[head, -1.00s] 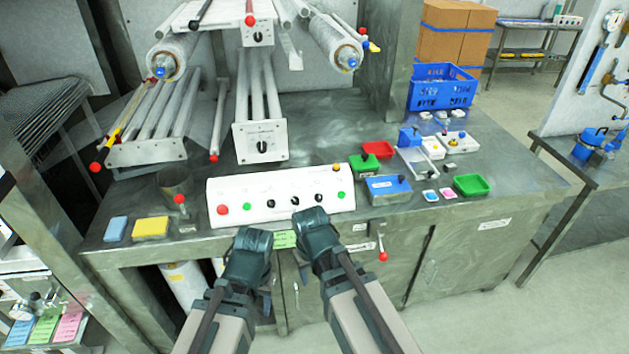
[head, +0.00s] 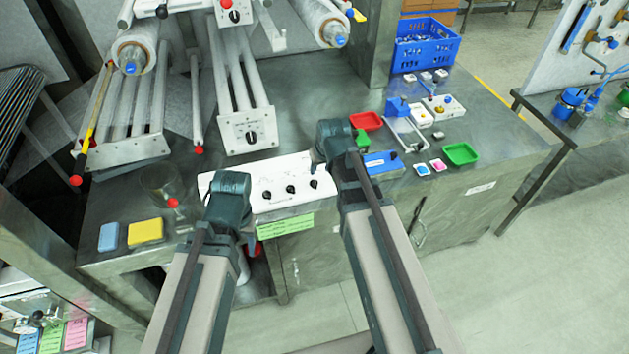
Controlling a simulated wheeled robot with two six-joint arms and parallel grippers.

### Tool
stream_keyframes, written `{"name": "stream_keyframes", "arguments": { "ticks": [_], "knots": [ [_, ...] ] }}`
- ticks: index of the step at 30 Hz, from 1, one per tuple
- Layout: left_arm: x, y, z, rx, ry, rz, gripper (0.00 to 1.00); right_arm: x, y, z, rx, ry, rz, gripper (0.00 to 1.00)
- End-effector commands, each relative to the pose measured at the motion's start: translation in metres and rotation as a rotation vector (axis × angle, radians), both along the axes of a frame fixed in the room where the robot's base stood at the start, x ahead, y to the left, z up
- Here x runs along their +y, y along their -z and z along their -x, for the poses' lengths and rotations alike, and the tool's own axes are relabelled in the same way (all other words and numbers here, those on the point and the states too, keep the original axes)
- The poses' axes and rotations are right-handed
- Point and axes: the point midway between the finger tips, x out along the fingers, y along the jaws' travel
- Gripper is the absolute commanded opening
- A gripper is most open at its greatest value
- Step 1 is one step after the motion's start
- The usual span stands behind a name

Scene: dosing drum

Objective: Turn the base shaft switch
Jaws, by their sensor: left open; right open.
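A white plate with a black rotary switch (head: 250,136) stands upright at the front end of the central shafts. Another black switch (head: 233,16) is on a plate higher up. A white control panel (head: 270,203) with several black knobs sits at the bench's front edge; which switch is the base shaft switch I cannot tell by label. My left gripper (head: 230,183) is open and empty over the panel's left end, hiding its buttons. My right gripper (head: 336,138) is open and empty over the panel's right end, touching no switch that I can see.
A blue box (head: 382,164), red tray (head: 366,121) and green tray (head: 460,154) lie right of the panel. A glass beaker (head: 161,184), yellow sponge (head: 146,231) and blue sponge (head: 109,236) lie left. Film rollers (head: 137,50) rise behind. Bare metal lies right of the central plate.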

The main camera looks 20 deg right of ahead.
Motion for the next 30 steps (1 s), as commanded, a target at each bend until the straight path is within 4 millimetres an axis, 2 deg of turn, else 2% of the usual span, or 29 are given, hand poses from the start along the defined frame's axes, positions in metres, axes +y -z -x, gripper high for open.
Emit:
{"name": "stream_keyframes", "arguments": {
  "ticks": [8, 24, 30],
  "knots": [
    [0.000, 0.031, 0.000, 0.000, 0.002, -0.001, 0.50, 0.001, 0.031, -0.011, 0.001, 0.000, 0.000, 0.44],
    [0.000, 0.108, 0.000, 0.000, 0.000, -0.001, 0.50, 0.002, 0.108, -0.043, 0.001, 0.000, 0.000, 0.44],
    [0.000, 0.123, 0.000, 0.000, 0.000, -0.001, 0.50, 0.002, 0.123, -0.050, 0.001, 0.000, 0.000, 0.44]
  ]
}}
